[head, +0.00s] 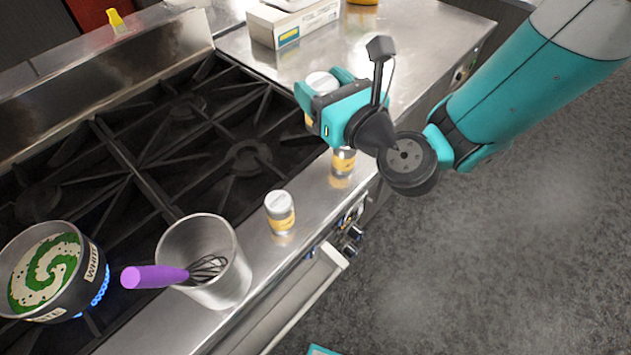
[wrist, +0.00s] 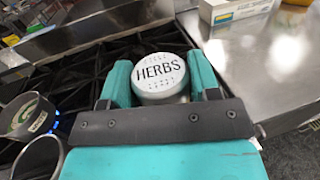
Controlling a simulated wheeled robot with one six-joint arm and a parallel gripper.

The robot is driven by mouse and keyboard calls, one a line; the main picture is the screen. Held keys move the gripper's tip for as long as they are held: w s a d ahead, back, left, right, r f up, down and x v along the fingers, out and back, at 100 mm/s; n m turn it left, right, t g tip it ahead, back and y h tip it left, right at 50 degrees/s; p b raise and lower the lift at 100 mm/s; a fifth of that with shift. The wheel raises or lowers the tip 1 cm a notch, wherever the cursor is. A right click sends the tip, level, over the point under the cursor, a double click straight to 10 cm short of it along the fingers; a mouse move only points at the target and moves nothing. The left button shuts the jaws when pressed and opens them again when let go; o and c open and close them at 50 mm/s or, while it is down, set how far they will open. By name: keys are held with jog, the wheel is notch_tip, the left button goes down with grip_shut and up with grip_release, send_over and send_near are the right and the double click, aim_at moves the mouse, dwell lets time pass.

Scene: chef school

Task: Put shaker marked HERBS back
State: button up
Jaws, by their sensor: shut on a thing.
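The shaker marked HERBS (wrist: 160,72) shows its round silver lid with black letters in the wrist view, between the two teal fingers. In the head view the same shaker (head: 320,82) is partly hidden behind my gripper (head: 322,92). My gripper is shut on it, over the right side of the stove near the steel counter. Its height above the surface is hard to judge. Two other silver shakers with yellow labels stand on the stove's front ledge: one (head: 280,213) in the open, one (head: 343,161) below my gripper. Their markings are not readable.
A steel beaker (head: 222,262) with a purple-handled whisk (head: 155,277) stands at the ledge's left. A pot (head: 75,290) with green and white contents sits over a lit blue flame. A white box (head: 293,22) lies on the steel counter (head: 390,60), which has bare room.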

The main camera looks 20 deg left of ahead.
jog(key=shift+s+a+f+b, duration=0.45)
jog(key=shift+s+f+b, duration=0.25)
jog(key=shift+b, duration=0.25)
notch_tip(320, 180, down, 18)
jog(key=b, duration=1.6)
jog(key=shift+w+f+b, duration=0.15)
jog(key=shift+f+b, duration=0.05)
jog(key=shift+b, duration=0.1)
jog(key=shift+r, duration=0.2)
jog(key=shift+f, duration=0.15)
jog(key=o, duration=1)
jog(key=shift+o, duration=0.2)
